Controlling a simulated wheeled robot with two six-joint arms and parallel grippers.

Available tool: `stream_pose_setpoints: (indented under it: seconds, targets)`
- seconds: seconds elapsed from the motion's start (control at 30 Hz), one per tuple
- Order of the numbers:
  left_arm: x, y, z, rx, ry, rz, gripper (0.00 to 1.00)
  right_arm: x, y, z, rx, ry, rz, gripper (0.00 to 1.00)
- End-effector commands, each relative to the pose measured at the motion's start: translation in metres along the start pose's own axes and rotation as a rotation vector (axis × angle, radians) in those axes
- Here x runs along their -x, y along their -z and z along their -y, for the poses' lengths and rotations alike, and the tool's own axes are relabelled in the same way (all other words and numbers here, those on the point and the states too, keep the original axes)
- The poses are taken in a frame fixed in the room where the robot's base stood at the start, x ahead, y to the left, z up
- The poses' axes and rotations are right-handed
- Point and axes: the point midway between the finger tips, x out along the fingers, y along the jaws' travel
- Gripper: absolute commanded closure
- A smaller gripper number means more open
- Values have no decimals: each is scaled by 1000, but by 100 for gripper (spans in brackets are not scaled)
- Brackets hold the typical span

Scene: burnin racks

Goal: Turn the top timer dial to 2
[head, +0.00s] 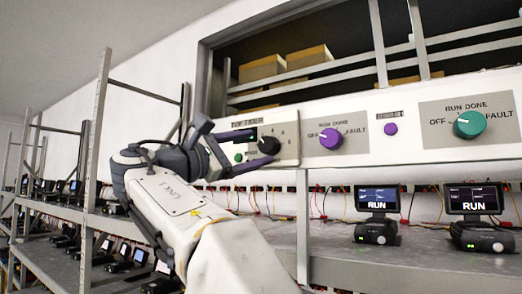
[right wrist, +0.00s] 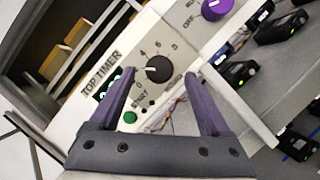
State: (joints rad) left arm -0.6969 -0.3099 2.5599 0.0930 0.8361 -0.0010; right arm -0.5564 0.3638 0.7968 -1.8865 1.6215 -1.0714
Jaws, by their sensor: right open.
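The top timer dial (right wrist: 159,68) is a round black knob with a white pointer mark on a white panel labelled TOP TIMER. In the right wrist view the mark points left, between the printed 0 and 4; the label there is not legible. My left gripper is out of view.
A green START button (right wrist: 130,117) sits below the dial. A purple knob (head: 331,138) and a green knob (head: 469,124) are farther right along the panel. Below it, a metal shelf (head: 420,262) holds devices with RUN screens, with thin wires behind. A rack stands at left.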

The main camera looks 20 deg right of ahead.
Motion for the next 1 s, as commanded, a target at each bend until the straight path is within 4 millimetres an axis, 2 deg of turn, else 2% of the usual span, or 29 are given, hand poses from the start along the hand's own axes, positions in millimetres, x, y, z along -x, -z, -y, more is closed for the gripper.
stream_pose_setpoints:
  seconds: [0.03,0.2,0.4,1.0]
  targets:
    - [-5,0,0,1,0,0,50,14,3,1,0,-4,-5,20]
    - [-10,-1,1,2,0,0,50,47,2,1,0,-3,-4,20]
    - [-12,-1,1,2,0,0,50,70,1,0,0,-2,-2,20]
    - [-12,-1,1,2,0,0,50,74,2,0,1,-1,-4,20]
